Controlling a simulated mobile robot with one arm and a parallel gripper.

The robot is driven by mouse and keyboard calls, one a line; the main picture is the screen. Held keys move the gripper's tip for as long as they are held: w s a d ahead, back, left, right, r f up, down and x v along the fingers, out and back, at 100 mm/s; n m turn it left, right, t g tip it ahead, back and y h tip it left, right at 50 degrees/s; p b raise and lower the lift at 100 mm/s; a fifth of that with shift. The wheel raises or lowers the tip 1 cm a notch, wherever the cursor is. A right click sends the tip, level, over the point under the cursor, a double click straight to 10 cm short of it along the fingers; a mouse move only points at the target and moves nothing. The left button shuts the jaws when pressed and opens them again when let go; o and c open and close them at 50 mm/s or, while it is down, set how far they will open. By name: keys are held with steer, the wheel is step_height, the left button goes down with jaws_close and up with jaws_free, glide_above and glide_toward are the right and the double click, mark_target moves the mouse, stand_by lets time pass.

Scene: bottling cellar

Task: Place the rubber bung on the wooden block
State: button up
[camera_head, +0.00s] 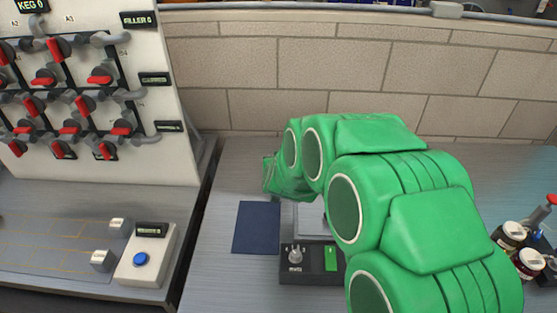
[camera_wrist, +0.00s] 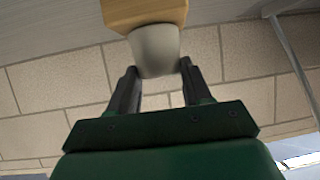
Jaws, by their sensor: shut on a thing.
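In the wrist view my gripper (camera_wrist: 157,70) has its two dark fingers shut on the pale grey rubber bung (camera_wrist: 155,48), one at each side. The bung is tapered and its far end meets the wooden block (camera_wrist: 145,12) in the picture. Only part of the light brown block shows, at the top edge. The bung looks to be at or on the block's face; whether it rests there or hovers just off it I cannot tell. In the head view my green-sleeved arm hides the gripper, bung and block.
A dark blue mat (camera_head: 256,228) lies left of a black device with a knob and green panel (camera_head: 312,262). A valve panel (camera_head: 90,90) and a box with a blue button (camera_head: 145,258) stand left. Jars (camera_head: 510,236) stand far right. A brick wall (camera_head: 330,75) closes the back.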

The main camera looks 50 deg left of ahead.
steer(key=shift+f, duration=0.15)
steer(key=o, duration=1.1)
steer(key=shift+r, duration=0.2)
steer(key=shift+v, duration=6)
